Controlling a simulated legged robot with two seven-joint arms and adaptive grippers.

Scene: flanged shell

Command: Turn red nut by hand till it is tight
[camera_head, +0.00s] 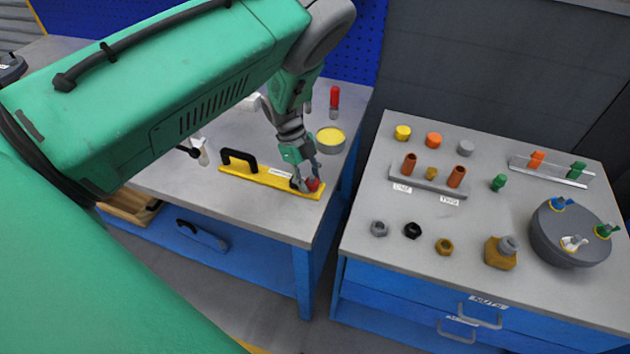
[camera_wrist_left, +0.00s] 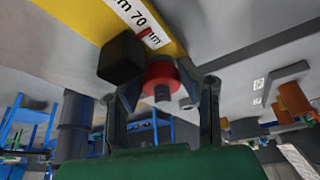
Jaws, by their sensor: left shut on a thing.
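The red nut (camera_head: 314,184) sits at the right end of a yellow bar (camera_head: 255,176) that lies on the left bench. In the left wrist view the red nut (camera_wrist_left: 161,76) is round, on a grey threaded stud beside a black block (camera_wrist_left: 122,58). My left gripper (camera_head: 308,181) reaches down to this end of the bar. In the wrist view its two fingers (camera_wrist_left: 165,100) stand on either side of the nut, shut on it. How far the nut sits along the stud is hard to tell. My right gripper is not in view.
The bar has a black handle (camera_head: 239,158). A yellow-topped tin (camera_head: 331,140) and a red-handled tool (camera_head: 334,100) stand behind the gripper. The right bench (camera_head: 400,280) carries several nuts, coloured caps and a grey flanged shell (camera_head: 570,235). A gap separates the benches.

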